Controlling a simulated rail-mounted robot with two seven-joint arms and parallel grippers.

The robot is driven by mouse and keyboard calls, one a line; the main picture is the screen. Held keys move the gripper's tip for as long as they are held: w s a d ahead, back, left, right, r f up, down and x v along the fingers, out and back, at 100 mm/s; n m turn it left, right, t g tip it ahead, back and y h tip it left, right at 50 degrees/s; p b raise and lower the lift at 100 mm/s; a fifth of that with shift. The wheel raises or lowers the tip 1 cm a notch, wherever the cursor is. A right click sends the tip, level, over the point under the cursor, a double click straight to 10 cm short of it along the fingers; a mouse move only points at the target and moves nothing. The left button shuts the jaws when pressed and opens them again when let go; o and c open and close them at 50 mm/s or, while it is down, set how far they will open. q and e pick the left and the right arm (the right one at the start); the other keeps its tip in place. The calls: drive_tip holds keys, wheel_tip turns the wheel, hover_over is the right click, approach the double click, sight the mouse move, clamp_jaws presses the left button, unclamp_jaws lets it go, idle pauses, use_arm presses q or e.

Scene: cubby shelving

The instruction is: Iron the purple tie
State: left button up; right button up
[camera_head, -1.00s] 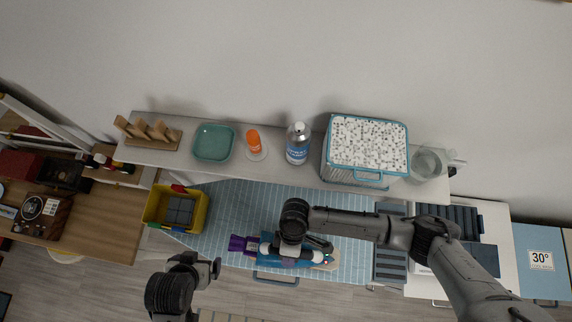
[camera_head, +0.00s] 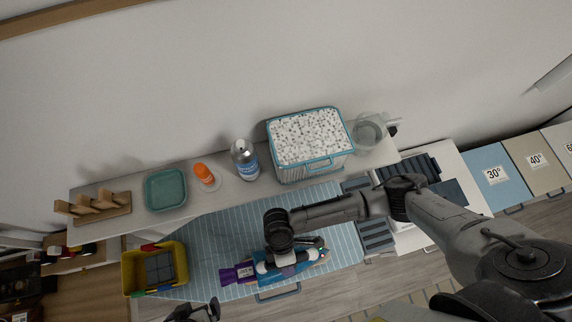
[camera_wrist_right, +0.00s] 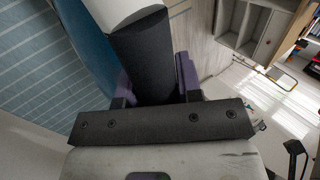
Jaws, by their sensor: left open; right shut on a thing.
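The purple tie (camera_head: 236,273) lies on the blue striped ironing board (camera_head: 212,232), its left end showing and the rest mostly hidden by the iron and my right gripper. A blue iron (camera_head: 266,273) sits over the tie's area; whether it touches the tie cannot be told. My right gripper (camera_head: 287,262) is over the iron, shut on its dark handle, which fills the jaws in the right wrist view (camera_wrist_right: 142,50). My left gripper (camera_head: 207,309) is open and empty at the bottom edge, in front of the board and apart from the tie.
A shelf behind the board holds a wooden rack (camera_head: 100,205), teal tray (camera_head: 166,189), orange-topped bottle (camera_head: 204,173), spray can (camera_head: 245,160), lidded basket (camera_head: 309,137) and glass jug (camera_head: 368,131). A yellow bin (camera_head: 131,270) stands left. The board's left part is clear.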

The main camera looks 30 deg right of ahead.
drive_tip(key=shift+r, duration=0.1)
drive_tip(key=shift+r, duration=0.15)
wheel_tip(320, 180, up, 2)
drive_tip(key=p, duration=0.2)
drive_tip(key=shift+p, duration=0.35)
drive_tip(key=shift+r, duration=1.85)
